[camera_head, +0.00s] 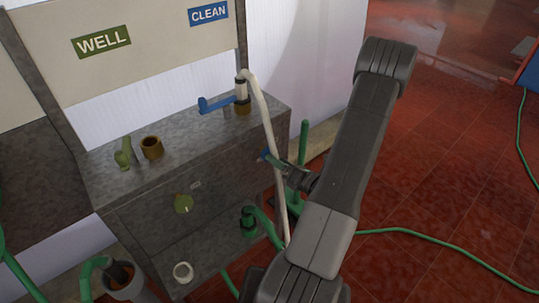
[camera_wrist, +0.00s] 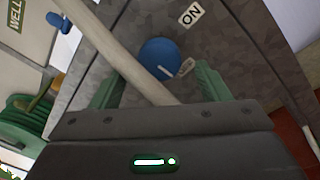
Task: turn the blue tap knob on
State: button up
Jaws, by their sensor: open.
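The round blue knob (camera_wrist: 158,56), with a white line on its face, is on the grey metal panel in the wrist view. A white ON label (camera_wrist: 191,14) is above right of it. A small pale tag touches or sits near its right edge. In the head view a small bit of blue (camera_head: 264,153) shows at my fingertips, mostly hidden. My gripper (camera_wrist: 158,84) is open, its green fingers apart, with the knob ahead between them. A pale hose (camera_wrist: 110,50) crosses in front of the panel, passing between the fingers and close to the knob's left edge.
The grey cabinet (camera_head: 185,150) carries a blue lever tap (camera_head: 218,104) under the CLEAN sign (camera_head: 208,13). The WELL sign (camera_head: 101,40) is at upper left. A green hose (camera_head: 440,238) lies on the red floor.

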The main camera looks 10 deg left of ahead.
jog(key=shift+x, duration=2.3)
jog(key=c, duration=1)
jog(key=shift+o, duration=0.2)
